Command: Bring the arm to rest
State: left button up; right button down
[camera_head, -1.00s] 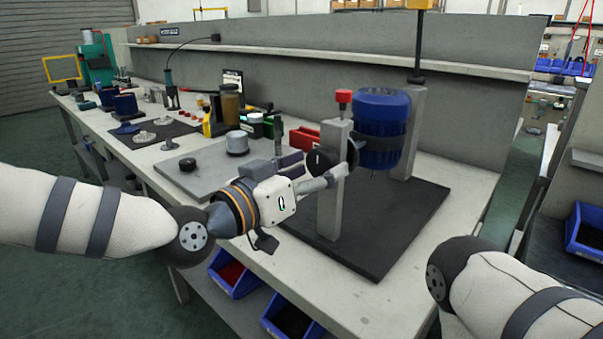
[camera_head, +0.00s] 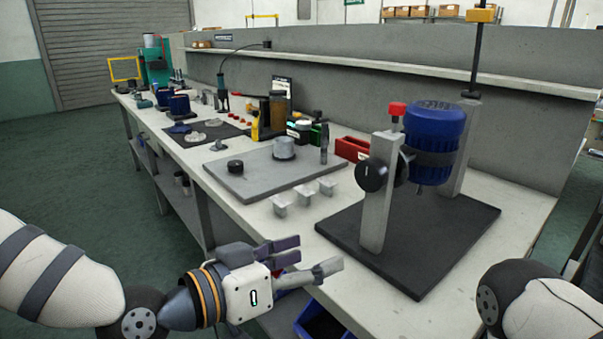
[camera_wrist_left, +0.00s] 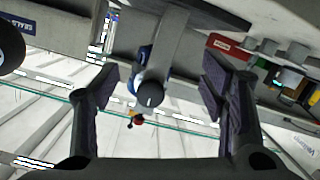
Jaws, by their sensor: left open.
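My left arm comes in from the left in the head view. Its gripper (camera_head: 312,256) is open and empty, at the front edge of the bench. It is left of and apart from the fixture's grey post (camera_head: 378,205) and black round knob (camera_head: 371,177). In the left wrist view the open fingers (camera_wrist_left: 162,72) have nothing between them. The knob (camera_wrist_left: 150,94) and part of the blue motor (camera_wrist_left: 144,62) show beyond them. My right gripper is out of view; only part of that arm shows at the lower right.
The blue motor (camera_head: 434,140) hangs between two posts on a black base plate (camera_head: 440,250). Small grey blocks (camera_head: 303,192) stand beside a grey plate (camera_head: 240,182). A red bin (camera_head: 352,149) is behind. Open floor (camera_head: 80,170) lies left of the bench.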

pick_arm(q)
jog(key=s+a+f+n+g+y+p, duration=0.1)
jog(key=s+a+f+n+g+y, duration=0.15)
jog(key=s+f, duration=0.6)
jog(key=s+a+f+n+g+y, duration=0.1)
jog(key=s+a+f+g+y, duration=0.35)
jog(key=f, duration=0.75)
jog(key=s+a+f+n+g+y, duration=0.1)
jog(key=s+a+f, duration=0.1)
jog(key=s+a, duration=0.3)
jog(key=s+a+f+n+g+y+p, duration=0.1)
jog(key=s+a, duration=0.5)
jog(key=s, duration=0.6)
jog(key=s+a+f+n+g+y, duration=0.1)
jog(key=s+a+f+g+y, duration=0.2)
jog(key=s+a+f, duration=0.2)
jog(key=s+a, duration=0.1)
jog(key=s, duration=0.2)
jog(key=shift+s+f, duration=0.15)
jog(key=shift+s, duration=0.1)
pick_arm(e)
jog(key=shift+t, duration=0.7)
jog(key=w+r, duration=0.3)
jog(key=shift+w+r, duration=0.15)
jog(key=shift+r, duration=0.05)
pick_arm(q)
jog(key=shift+d+n, duration=0.1)
jog(key=shift+n, duration=0.15)
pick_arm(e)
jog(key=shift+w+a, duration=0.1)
